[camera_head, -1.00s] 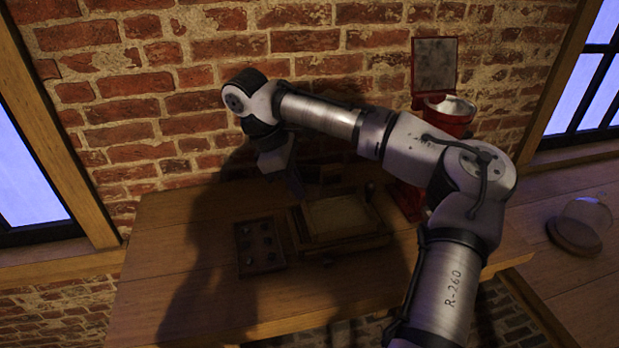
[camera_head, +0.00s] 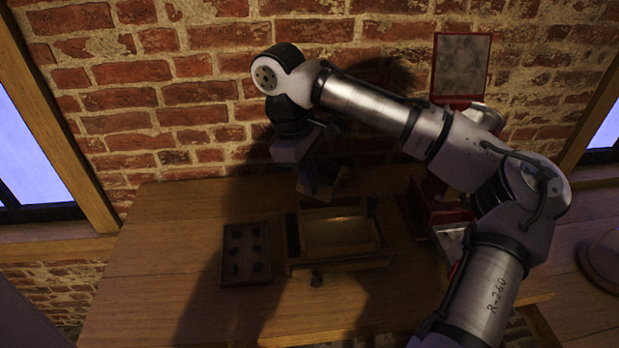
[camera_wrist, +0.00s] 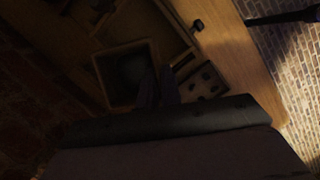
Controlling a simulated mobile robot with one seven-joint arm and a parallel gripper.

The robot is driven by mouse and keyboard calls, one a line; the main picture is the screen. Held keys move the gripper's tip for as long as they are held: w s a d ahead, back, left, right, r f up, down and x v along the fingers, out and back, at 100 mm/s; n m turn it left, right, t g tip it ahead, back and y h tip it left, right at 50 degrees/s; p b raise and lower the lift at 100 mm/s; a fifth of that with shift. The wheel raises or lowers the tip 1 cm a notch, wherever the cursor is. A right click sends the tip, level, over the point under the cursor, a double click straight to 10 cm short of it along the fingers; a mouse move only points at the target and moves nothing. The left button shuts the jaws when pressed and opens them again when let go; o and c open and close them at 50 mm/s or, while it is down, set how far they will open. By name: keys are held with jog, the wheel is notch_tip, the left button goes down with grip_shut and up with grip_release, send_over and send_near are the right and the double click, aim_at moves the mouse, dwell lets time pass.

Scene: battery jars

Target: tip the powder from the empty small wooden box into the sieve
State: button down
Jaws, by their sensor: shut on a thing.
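My gripper (camera_head: 308,178) is shut on the small wooden box (camera_head: 328,184), which hangs in shadow above the back of the bench and looks tilted. In the wrist view the box (camera_wrist: 101,80) shows its open top, with a dark rounded mass inside that may be powder; its texture is too dark to tell. My gripper's fingers (camera_wrist: 160,88) are at the box's right wall. A wooden frame with a pale yellowish inside (camera_head: 340,235), apparently the sieve, sits on the bench below and slightly right of the box.
A dark tray with several round hollows (camera_head: 247,252) lies left of the frame. A small dark knob (camera_head: 317,279) is at the frame's front. A red apparatus (camera_head: 437,208) stands to the right. The brick wall is close behind; the bench's left part is clear.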

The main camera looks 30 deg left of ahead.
aim_at(334, 188)
jog(key=y, duration=0.5)
jog(key=shift+w+d+r, duration=0.15)
jog(key=shift+d+r, duration=0.05)
jog(key=shift+d, duration=0.2)
jog(key=y, duration=0.2)
jog(key=d+y, duration=0.1)
jog(key=y, duration=0.1)
jog(key=shift+d+f+g, duration=0.1)
jog(key=shift+d+g, duration=0.1)
jog(key=shift+g, duration=0.2)
jog(key=y+b, duration=0.3)
jog(key=shift+d+f, duration=0.3)
jog(key=y+b, duration=0.1)
jog(key=d+y+b, duration=0.1)
jog(key=y+b, duration=0.2)
jog(key=b, duration=0.1)
jog(key=shift+w+d+f+g+y, duration=0.15)
jog(key=shift+d+g+y, duration=0.15)
jog(key=shift+d+g, duration=0.1)
jog(key=shift+d+y+b, duration=0.35)
jog(key=shift+y+b, duration=0.45)
jog(key=shift+b, duration=0.05)
jog(key=shift+r, duration=0.2)
jog(key=shift+r, duration=0.1)
